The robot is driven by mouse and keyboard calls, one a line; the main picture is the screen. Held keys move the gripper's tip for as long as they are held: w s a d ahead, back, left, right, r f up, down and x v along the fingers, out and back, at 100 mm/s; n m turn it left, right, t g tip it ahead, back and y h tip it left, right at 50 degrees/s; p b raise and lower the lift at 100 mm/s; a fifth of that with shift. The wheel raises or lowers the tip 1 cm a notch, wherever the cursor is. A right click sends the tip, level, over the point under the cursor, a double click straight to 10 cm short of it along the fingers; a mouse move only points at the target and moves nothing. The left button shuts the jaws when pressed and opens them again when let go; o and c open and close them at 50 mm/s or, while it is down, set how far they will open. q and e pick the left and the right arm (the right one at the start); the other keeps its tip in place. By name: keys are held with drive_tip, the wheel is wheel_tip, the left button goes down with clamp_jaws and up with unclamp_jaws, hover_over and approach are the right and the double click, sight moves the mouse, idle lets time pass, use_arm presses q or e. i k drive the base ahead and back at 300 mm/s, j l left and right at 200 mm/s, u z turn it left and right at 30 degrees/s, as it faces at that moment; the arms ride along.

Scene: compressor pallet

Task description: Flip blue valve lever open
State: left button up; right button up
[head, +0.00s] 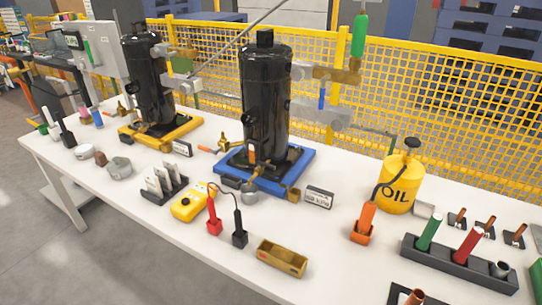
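A small blue lever (322,95) hangs down below a brass valve fitting (337,74) at the upper middle right, in front of the yellow mesh fence. A green handle (360,36) stands upright above the right end of that fitting. The black compressor (265,95) on a blue pallet (308,158) stands just left of the lever. A second black compressor (148,80) stands on a yellow pallet (190,127) farther left. Brass valves also sit low beside both compressors. Neither of my grippers can be made out in the head view.
The white table (330,240) carries a yellow oil can (398,185), a yellow meter (189,207) with red and black probes, a brass tray (281,259) and a dark tool rack (458,264). A yellow mesh fence (460,100) runs behind. Bare table lies between the items.

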sight(324, 79)
drive_tip(key=k, duration=0.5)
drive_tip(key=i+j, duration=0.1)
drive_tip(key=j, duration=0.35)
drive_tip(key=i+j, duration=0.15)
drive_tip(key=j, duration=0.25)
drive_tip(key=i+j, duration=0.1)
drive_tip(key=j, duration=0.35)
drive_tip(key=i+j, duration=0.15)
drive_tip(key=j, duration=0.3)
drive_tip(key=i+j, duration=0.1)
drive_tip(key=j, duration=0.3)
drive_tip(key=i+j, duration=0.15)
drive_tip(key=j, duration=0.3)
drive_tip(key=i+j, duration=0.1)
drive_tip(key=j, duration=0.3)
